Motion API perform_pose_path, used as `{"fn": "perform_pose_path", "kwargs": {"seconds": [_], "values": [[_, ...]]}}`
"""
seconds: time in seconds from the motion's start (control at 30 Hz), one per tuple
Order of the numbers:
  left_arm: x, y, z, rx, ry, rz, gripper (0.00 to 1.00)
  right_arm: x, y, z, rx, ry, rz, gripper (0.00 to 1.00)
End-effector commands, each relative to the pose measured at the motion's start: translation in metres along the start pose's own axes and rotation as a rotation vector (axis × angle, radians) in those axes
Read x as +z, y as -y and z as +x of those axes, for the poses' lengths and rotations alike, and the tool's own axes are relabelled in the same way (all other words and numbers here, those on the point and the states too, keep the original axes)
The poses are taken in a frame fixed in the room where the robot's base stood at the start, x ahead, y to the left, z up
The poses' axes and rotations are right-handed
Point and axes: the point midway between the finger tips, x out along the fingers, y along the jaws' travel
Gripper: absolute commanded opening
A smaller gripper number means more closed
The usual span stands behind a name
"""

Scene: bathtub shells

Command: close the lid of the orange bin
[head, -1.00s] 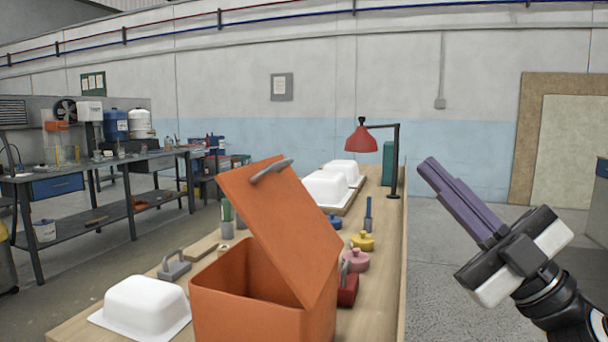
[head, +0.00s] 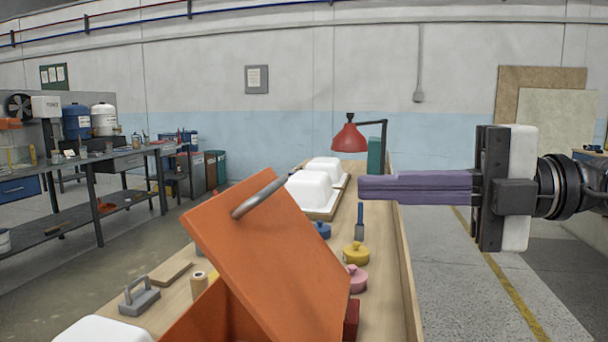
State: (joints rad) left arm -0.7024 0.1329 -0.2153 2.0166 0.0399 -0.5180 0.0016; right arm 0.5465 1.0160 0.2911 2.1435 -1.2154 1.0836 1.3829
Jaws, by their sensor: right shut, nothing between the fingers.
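The orange bin (head: 200,322) stands at the near end of the long wooden table, its lower part cut off by the bottom edge. Its orange lid (head: 268,262) is open, tilted up and leaning to the right, with a grey bar handle (head: 262,194) near its top edge. My right gripper (head: 362,189) comes in from the right with its purple fingers shut and empty. It points left, to the right of the lid and apart from it in the picture. My left gripper is not in view.
White tub shells (head: 308,190) and a red lamp (head: 349,138) stand farther along the table. Yellow (head: 355,254) and pink (head: 355,279) knobbed discs lie right of the lid. A grey handled block (head: 139,297) lies left. Floor right of the table is clear.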

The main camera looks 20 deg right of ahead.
Motion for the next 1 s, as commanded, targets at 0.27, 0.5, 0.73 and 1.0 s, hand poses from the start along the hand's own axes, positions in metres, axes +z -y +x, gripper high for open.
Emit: {"fn": "perform_pose_path", "kwargs": {"seconds": [0.27, 0.5, 0.73, 1.0], "values": [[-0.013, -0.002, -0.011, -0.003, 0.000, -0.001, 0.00, -0.002, -0.004, 0.056, 0.003, -0.006, -0.001, 0.00], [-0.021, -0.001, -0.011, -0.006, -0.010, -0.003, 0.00, -0.001, -0.002, 0.087, 0.003, -0.003, 0.000, 0.00], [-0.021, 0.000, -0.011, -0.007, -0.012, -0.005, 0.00, -0.001, 0.000, 0.094, 0.001, -0.001, -0.001, 0.00], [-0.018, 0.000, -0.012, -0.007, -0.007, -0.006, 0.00, -0.001, 0.000, 0.094, -0.001, -0.001, 0.000, 0.00]]}}
